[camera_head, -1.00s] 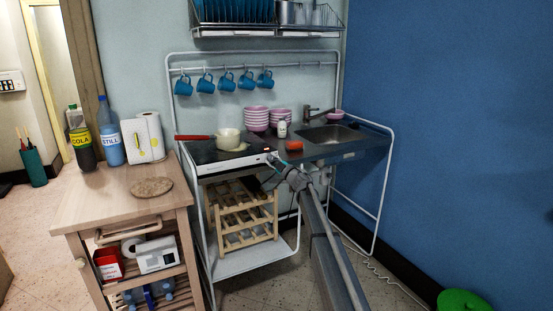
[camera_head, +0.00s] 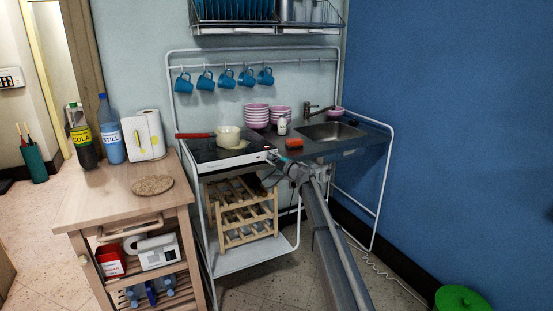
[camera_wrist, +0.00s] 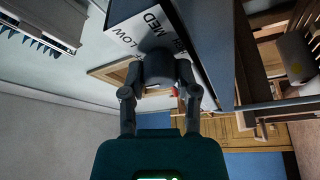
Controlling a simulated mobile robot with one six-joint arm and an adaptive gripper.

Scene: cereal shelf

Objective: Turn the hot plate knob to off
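The hot plate (camera_head: 208,150) has a black top and a white front strip, and stands at the left of the kitchenette counter. A cream pot (camera_head: 229,136) with a red handle sits on it. In the wrist view its white panel (camera_wrist: 125,40) shows the words LOW and MED. My gripper (camera_head: 273,160) is at the right end of this front strip. In the wrist view my gripper (camera_wrist: 159,68) has its fingers drawn inward, with the dark tips in front of the panel beside the lettering.
A red-orange sponge (camera_head: 294,143), a white bottle (camera_head: 282,126) and pink bowls (camera_head: 257,115) stand on the counter near my gripper. The sink (camera_head: 331,131) is to the right. A wooden rack (camera_head: 246,215) is below. A wooden cart (camera_head: 105,200) stands at the left.

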